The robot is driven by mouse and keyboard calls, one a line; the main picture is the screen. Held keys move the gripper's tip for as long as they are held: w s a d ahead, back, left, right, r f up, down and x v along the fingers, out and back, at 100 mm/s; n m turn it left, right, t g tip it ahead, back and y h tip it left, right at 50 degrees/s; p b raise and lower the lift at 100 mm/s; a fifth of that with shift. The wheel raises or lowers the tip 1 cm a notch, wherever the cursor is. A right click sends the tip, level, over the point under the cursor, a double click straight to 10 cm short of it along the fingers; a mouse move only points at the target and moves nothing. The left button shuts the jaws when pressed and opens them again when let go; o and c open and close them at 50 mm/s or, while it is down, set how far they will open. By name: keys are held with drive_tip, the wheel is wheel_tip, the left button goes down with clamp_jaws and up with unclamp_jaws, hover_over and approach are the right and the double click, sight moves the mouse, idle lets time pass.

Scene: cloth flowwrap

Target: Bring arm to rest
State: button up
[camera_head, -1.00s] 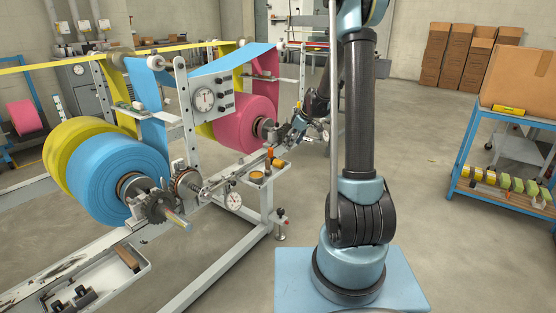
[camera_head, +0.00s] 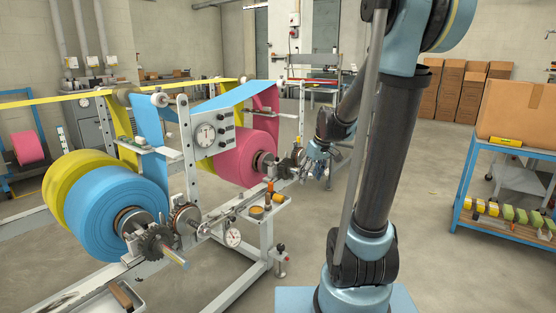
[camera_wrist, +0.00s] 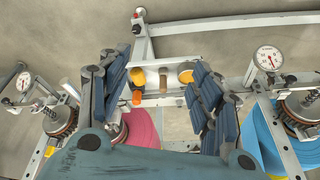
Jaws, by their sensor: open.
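My gripper (camera_head: 318,155) hangs beside the roll machine at the end of my blue and dark grey arm, partly hidden behind my own arm links. In the wrist view its two blue ribbed fingers (camera_wrist: 162,93) are spread wide with nothing between them. Beyond the fingers is a small white shelf (camera_wrist: 150,100) on the machine frame, with an orange item (camera_wrist: 137,98) and a round orange tin (camera_wrist: 186,76). The gripper appears apart from the shelf.
The machine carries a blue roll (camera_head: 112,205), a yellow roll (camera_head: 60,175) and a pink roll (camera_head: 245,155). A dial gauge (camera_head: 233,238) sticks out at the front. A blue cart (camera_head: 470,172) with a cardboard box (camera_head: 515,110) stands at right. Floor between is clear.

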drive_tip(key=s+d+f+m, duration=0.2)
drive_tip(key=s, duration=0.6)
drive_tip(key=s+d+f+m+h, duration=0.1)
drive_tip(key=s+d+f+m, duration=0.1)
drive_tip(key=s, duration=0.7)
drive_tip(key=s+d+f+m+h, duration=0.1)
drive_tip(key=s+d+m, duration=0.1)
drive_tip(key=s, duration=0.7)
drive_tip(key=shift+s+d+f, duration=0.2)
drive_tip(key=shift+d+f, duration=0.1)
drive_tip(key=shift+f, duration=0.1)
